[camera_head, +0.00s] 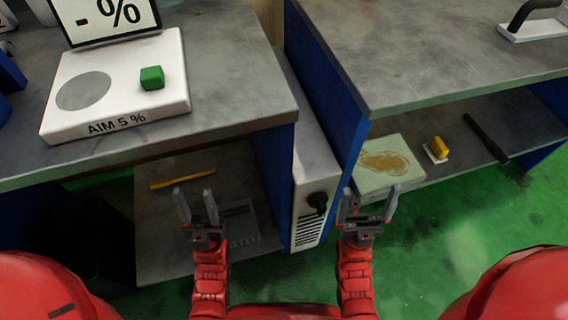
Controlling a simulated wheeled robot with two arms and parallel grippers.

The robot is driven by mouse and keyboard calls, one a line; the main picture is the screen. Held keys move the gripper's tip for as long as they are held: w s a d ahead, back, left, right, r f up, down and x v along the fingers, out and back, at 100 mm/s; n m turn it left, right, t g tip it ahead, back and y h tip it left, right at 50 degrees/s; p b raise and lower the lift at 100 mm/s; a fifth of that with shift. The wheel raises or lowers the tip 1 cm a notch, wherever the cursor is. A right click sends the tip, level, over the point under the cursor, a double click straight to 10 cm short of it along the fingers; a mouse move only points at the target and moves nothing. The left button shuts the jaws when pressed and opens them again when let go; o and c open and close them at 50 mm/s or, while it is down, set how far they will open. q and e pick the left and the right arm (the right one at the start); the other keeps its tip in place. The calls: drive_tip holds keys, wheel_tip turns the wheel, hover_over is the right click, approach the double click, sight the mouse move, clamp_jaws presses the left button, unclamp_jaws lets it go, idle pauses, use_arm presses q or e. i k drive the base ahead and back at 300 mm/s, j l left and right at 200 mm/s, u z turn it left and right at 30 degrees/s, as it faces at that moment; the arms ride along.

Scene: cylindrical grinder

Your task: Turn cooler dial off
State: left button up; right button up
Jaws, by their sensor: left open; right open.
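The cooler (316,160) is a narrow white box standing between two blue-sided workbenches. Its black dial (317,202) sits on the front face, above a slotted vent. I cannot read the dial's setting from here. My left gripper (196,208) is open and empty, to the left of the dial, in front of the left bench's lower shelf. My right gripper (368,208) is open and empty, just right of the dial in the picture. Neither gripper touches the dial.
A white scale (110,82) with a green cube (152,78) and an "AIM 5 %" label stands on the left bench (240,75). A yellow stick (182,180) lies on its shelf. The right bench's shelf holds a stained pad (388,165), a yellow block (438,147) and a black bar (484,138).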

sight(318, 201)
drive_tip(key=k+j+z, duration=0.1)
drive_tip(key=z, duration=0.35)
drive_tip(key=k+l+u, duration=0.4)
drive_tip(key=k+l, duration=0.2)
drive_tip(key=k, duration=0.15)
